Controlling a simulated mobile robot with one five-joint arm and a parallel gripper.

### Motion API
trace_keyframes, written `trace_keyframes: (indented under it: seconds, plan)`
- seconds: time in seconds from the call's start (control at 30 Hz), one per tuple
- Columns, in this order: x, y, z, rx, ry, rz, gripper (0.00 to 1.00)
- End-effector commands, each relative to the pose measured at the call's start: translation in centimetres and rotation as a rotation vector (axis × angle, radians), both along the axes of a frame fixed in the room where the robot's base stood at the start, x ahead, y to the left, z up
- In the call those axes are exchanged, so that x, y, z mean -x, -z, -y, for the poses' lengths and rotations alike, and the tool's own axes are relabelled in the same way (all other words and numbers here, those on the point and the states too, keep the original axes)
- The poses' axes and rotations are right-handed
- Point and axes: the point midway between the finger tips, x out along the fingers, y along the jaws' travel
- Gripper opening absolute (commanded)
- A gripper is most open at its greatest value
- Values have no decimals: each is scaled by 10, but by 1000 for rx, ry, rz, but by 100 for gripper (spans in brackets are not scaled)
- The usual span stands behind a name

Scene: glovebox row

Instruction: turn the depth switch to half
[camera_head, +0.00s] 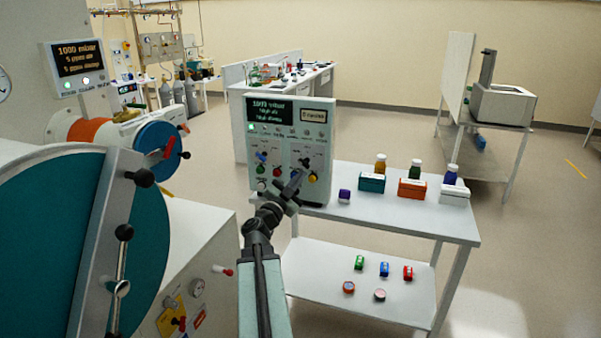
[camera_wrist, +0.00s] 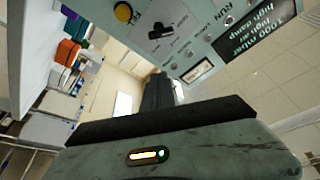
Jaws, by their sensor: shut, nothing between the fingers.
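A grey control box (camera_head: 290,112) with a small dark display stands on the left end of the white table. A black rotary switch (camera_head: 306,162) sits on a pale plate on its front, with a yellow button (camera_head: 313,178) below. The switch also shows in the wrist view (camera_wrist: 168,31), with the box turned over in the picture. Its labels are too small to read, so I cannot tell its setting or confirm it is the depth switch. My gripper (camera_head: 296,183) is shut and empty, close before the panel's lower part. Contact with the panel is unclear.
Small coloured buttons (camera_head: 262,169) sit at the panel's left. A purple block (camera_head: 344,196), a teal box (camera_head: 371,182) and an orange box (camera_head: 411,187) stand on the table to the right. A large teal-fronted chamber (camera_head: 145,235) is close on the left.

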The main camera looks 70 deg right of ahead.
Motion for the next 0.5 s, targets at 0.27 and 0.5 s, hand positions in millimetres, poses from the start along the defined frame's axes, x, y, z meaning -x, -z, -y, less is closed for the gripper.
trace_keyframes:
  seconds: [0.27, 0.5]
  plan:
    - [6, -15, 46, 0, 4, 0, 0]
    - [13, -30, 97, 0, 4, 0, 0]
